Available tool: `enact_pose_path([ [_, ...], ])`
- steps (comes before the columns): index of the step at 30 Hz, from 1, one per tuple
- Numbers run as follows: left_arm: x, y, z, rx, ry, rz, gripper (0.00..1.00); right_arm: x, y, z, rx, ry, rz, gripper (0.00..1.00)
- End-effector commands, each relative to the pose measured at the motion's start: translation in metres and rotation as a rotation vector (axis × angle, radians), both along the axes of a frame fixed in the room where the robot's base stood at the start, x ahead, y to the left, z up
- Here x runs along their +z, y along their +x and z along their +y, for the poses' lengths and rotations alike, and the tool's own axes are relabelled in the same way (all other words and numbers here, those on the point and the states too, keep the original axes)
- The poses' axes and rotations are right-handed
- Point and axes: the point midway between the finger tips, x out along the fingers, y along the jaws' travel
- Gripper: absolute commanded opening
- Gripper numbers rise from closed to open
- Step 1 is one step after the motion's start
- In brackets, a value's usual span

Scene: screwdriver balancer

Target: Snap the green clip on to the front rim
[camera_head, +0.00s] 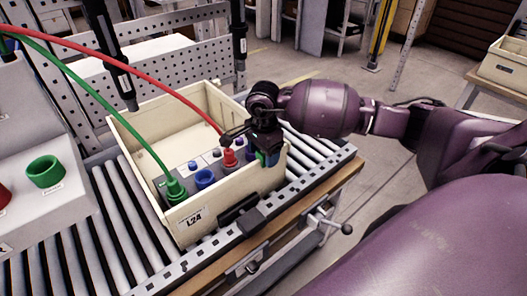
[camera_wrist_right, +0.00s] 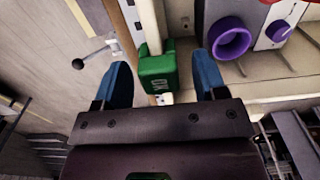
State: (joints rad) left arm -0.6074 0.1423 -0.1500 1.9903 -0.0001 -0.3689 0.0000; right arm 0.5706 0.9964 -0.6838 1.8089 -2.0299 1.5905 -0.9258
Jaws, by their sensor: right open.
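The green clip (camera_wrist_right: 158,72) sits at the cream crate's rim (camera_wrist_right: 153,22) in the wrist view. It lies between the two blue fingers of my right gripper (camera_wrist_right: 160,62), which is open with a gap on each side of the clip. I cannot tell whether the clip is fully seated. In the head view, my right gripper (camera_head: 266,152) points down at the right end of the crate's front rim (camera_head: 188,204). A bit of the clip (camera_head: 271,159) shows beside the fingers. My left gripper is not in view.
Inside the crate, a grey unit carries a green plug (camera_head: 175,188), a red plug (camera_head: 229,158) and blue sockets (camera_head: 205,178). Green and red hoses arch in from the left. The crate stands on a roller conveyor (camera_head: 120,215). Dark tools hang behind it.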

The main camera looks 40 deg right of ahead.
Motion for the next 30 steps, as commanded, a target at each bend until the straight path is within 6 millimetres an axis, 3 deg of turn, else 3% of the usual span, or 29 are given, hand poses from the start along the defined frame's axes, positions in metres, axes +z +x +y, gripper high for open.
enact_pose_path([
  [5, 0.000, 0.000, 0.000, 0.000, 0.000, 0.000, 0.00, 0.011, 0.001, -0.001, 0.000, -0.001, -0.002, 0.65],
  [21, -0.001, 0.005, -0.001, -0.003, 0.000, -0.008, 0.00, 0.097, 0.001, 0.000, 0.001, -0.001, -0.003, 0.65],
  [30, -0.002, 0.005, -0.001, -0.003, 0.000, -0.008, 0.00, 0.109, 0.000, 0.000, -0.001, 0.000, -0.001, 0.65],
])
